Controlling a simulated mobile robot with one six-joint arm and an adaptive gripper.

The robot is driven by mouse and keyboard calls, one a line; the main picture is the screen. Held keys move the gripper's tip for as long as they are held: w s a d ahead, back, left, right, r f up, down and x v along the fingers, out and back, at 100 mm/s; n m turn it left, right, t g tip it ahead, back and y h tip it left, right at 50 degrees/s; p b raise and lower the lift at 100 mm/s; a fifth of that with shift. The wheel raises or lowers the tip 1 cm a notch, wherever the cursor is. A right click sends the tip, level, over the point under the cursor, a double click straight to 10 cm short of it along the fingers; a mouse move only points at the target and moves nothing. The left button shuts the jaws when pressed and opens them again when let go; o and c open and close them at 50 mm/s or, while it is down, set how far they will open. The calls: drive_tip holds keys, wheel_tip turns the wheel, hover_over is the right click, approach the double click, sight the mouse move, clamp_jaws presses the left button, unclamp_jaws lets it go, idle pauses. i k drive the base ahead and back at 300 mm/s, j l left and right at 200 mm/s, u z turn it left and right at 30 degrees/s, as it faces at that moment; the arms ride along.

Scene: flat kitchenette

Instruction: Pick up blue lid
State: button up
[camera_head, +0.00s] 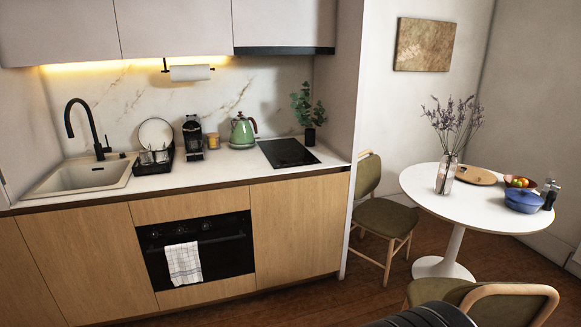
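A blue lid (525,196) sits on a blue pot (522,207) near the right side of the round white table (425,190). The lid and pot are small in the view, so the lid's handle is hard to make out. A dark rounded part at the bottom edge may be part of my arm. My gripper's fingers are not in view.
A bowl of fruit (519,182) stands behind the pot and dark bottles (549,193) to its right. A wooden board (476,175) and a vase of lavender (447,174) are further left. Chairs (384,217) (490,296) stand left of and before the table.

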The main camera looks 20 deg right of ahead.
sight(524, 195)
drive_tip(key=k+l+z, duration=0.1)
drive_tip(key=l, duration=1.4)
drive_tip(key=l+z, duration=0.15)
drive_tip(key=l, duration=2)
drive_tip(key=l+z, duration=0.1)
drive_tip(key=l, duration=0.6)
drive_tip(key=i+l, duration=0.1)
drive_tip(key=l, duration=0.6)
drive_tip(key=i+l, duration=0.1)
drive_tip(key=l, duration=0.6)
drive_tip(key=l+z, duration=0.1)
drive_tip(key=l, duration=0.6)
drive_tip(key=i+l, duration=0.1)
drive_tip(key=l, duration=0.6)
drive_tip(key=i+j+u, duration=0.15)
drive_tip(key=i+u, duration=0.15)
drive_tip(key=i, duration=0.4)
drive_tip(key=i+u, duration=0.3)
drive_tip(key=i, duration=0.4)
drive_tip(key=i+l+u, duration=0.15)
drive_tip(key=i+u, duration=0.15)
drive_tip(key=i, duration=0.4)
